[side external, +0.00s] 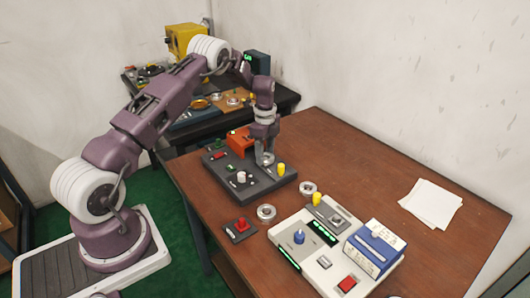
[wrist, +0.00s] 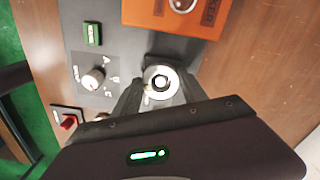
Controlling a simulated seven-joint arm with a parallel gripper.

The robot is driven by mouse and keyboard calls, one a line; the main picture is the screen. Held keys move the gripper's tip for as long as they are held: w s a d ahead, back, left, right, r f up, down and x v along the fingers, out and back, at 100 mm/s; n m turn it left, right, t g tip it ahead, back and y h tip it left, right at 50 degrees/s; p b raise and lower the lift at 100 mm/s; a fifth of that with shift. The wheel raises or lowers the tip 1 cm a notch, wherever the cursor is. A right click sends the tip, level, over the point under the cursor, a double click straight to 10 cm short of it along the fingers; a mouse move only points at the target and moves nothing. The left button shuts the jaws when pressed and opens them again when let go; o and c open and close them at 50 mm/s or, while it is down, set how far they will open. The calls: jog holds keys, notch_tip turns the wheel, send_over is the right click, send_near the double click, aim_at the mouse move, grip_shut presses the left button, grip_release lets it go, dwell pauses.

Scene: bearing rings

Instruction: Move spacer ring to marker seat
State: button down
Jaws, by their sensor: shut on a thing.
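My gripper (side external: 265,158) points down over the dark grey panel (side external: 222,170) on the brown table. It is shut on a silver ring, the spacer ring (wrist: 161,84), which sits between the fingertips in the wrist view. A bright round metal piece shows inside the ring; I cannot tell whether the ring is fully down around it. An orange box (side external: 240,140) stands behind the gripper on the panel. In the wrist view the orange box (wrist: 170,14) carries lettering ending in "KER". The fingers hide part of the ring's rim.
A yellow post (side external: 281,169) stands close right of my gripper. A white knob (side external: 241,177) is on the panel. Two loose rings, one at the front (side external: 266,212) and one farther right (side external: 308,188), lie near a white console (side external: 310,250). The table's far right is clear except for papers (side external: 430,203).

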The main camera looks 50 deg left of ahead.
jog(key=c, duration=0.6)
grip_release()
jog(key=shift+o, duration=0.2)
jog(key=shift+r, duration=3.75)
jog(key=s+d+r+n+t, duration=0.1)
jog(key=s+d+r+n, duration=0.1)
jog(key=s+d+r, duration=0.4)
jog(key=s+d+r+n+t, duration=0.15)
jog(key=d+r, duration=0.25)
jog(key=r, duration=0.5)
jog(key=s+d+r+n, duration=0.3)
jog(key=d+r, duration=0.2)
jog(key=r, duration=0.2)
jog(key=s+d+n+t, duration=0.1)
jog(key=s+d+n, duration=0.2)
jog(key=s, duration=0.8)
jog(key=s+d+n+t, duration=0.2)
jog(key=s+d+n, duration=0.2)
jog(key=s, duration=0.8)
jog(key=shift+s+d+r, duration=0.15)
jog(key=shift+d+r, duration=0.05)
jog(key=shift+d, duration=1.05)
